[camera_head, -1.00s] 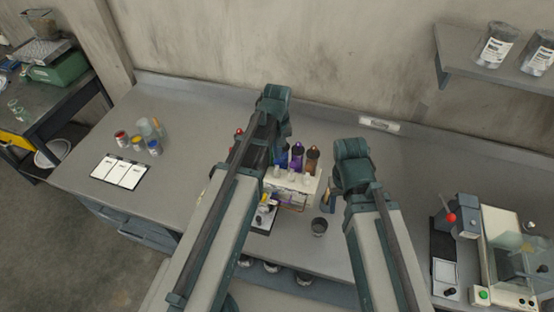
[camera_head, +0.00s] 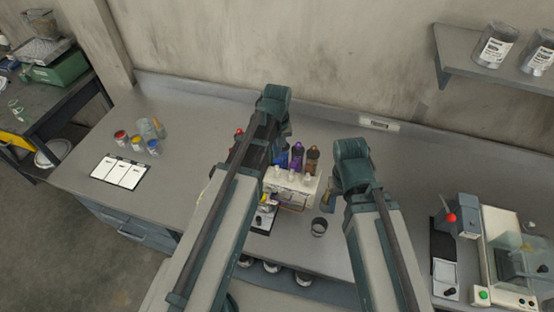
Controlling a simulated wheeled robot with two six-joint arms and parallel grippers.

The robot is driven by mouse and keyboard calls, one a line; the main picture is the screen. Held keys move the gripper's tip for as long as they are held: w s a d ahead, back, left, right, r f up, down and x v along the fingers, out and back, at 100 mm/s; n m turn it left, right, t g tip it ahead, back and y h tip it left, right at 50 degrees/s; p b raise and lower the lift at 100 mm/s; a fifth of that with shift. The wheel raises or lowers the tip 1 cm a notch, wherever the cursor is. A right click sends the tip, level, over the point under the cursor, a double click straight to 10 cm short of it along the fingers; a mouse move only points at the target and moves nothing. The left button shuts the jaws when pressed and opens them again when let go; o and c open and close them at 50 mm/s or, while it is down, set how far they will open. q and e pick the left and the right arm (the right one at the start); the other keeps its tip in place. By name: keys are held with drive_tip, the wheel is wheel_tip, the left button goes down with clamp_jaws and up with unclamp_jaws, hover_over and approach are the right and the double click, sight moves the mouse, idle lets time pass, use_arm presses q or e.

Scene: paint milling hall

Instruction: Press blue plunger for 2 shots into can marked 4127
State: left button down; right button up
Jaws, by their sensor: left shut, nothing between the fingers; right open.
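The dispenser (camera_head: 296,188) is a pale block on the bench with several coloured bottles on top. A blue-purple bottle (camera_head: 282,157), a purple bottle (camera_head: 297,157) and a brown bottle (camera_head: 312,160) show; a red top (camera_head: 239,132) peeks out left of my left arm. My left gripper (camera_head: 265,203) is shut and empty, low at the dispenser's front left and partly hidden by my arm. My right gripper (camera_head: 328,201) is open and empty at the dispenser's right side. An open grey can (camera_head: 319,227) stands in front of the dispenser. No marking 4127 is readable.
Small paint pots (camera_head: 137,143) and a card with white sheets (camera_head: 119,172) lie on the left. A machine with a red knob (camera_head: 463,217) and a glass-sided balance (camera_head: 514,250) stand on the right. Several round cans (camera_head: 272,266) sit below the bench edge.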

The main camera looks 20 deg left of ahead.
use_arm(q)
drive_tip(key=shift+f, duration=0.2)
drive_tip(key=shift+f+b, duration=1.6)
drive_tip(key=shift+b, duration=0.2)
drive_tip(key=shift+r, duration=0.15)
drive_tip(key=shift+r+p, duration=1.7)
drive_tip(key=shift+p, duration=0.15)
drive_tip(key=shift+f, duration=0.25)
drive_tip(key=shift+f+b, duration=1.55)
drive_tip(key=shift+b, duration=0.25)
drive_tip(key=shift+r, duration=0.1)
drive_tip(key=shift+r+p, duration=1.65)
drive_tip(key=shift+p, duration=0.1)
